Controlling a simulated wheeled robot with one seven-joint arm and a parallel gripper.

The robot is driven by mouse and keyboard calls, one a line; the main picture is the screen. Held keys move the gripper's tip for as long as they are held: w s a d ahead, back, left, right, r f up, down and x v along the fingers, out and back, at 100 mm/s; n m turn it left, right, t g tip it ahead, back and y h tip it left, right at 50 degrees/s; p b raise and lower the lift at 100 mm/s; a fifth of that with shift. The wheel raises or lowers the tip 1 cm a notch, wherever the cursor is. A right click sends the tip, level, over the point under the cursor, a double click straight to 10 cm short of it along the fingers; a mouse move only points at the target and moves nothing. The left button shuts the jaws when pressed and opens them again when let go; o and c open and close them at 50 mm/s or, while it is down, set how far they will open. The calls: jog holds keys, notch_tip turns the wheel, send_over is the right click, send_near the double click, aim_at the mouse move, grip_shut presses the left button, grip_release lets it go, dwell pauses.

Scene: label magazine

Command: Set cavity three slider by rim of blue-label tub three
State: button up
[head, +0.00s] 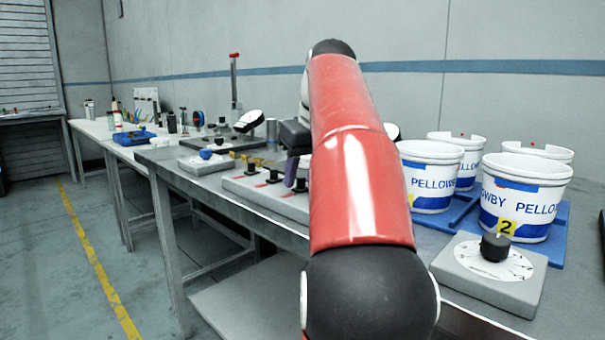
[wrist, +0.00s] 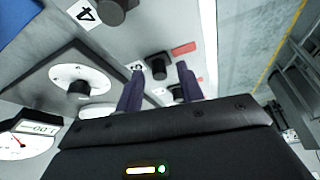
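The grey slider panel (head: 240,185) lies on the bench with several black slider knobs and red marks. In the wrist view, a slider knob (wrist: 157,66) stands beside a tag that appears to read 3. My gripper (wrist: 158,68) is open, its two dark purple fingers apart, with that knob showing between the fingertips and a gap on each side. Whether the fingers are down around it or above it I cannot tell. Several white tubs with blue labels stand at the right; the front one, tub 2 (head: 518,205), shows its number. Tub three cannot be told from the others.
A grey box with a dial and black knob (head: 492,265) sits in front of the tubs. The tubs stand on blue bases (head: 560,225). In the wrist view, another dial (wrist: 85,90) and a gauge (wrist: 22,140) lie left of the fingers. My arm hides mid-bench.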

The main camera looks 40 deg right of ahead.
aim_at(283, 194)
grip_shut()
jog(key=shift+a, duration=0.1)
jog(key=a, duration=0.3)
jog(key=shift+s+a+b, duration=0.1)
jog(key=shift+a+b, duration=0.2)
jog(key=shift+a, duration=0.05)
grip_release()
jog(key=shift+r, duration=0.1)
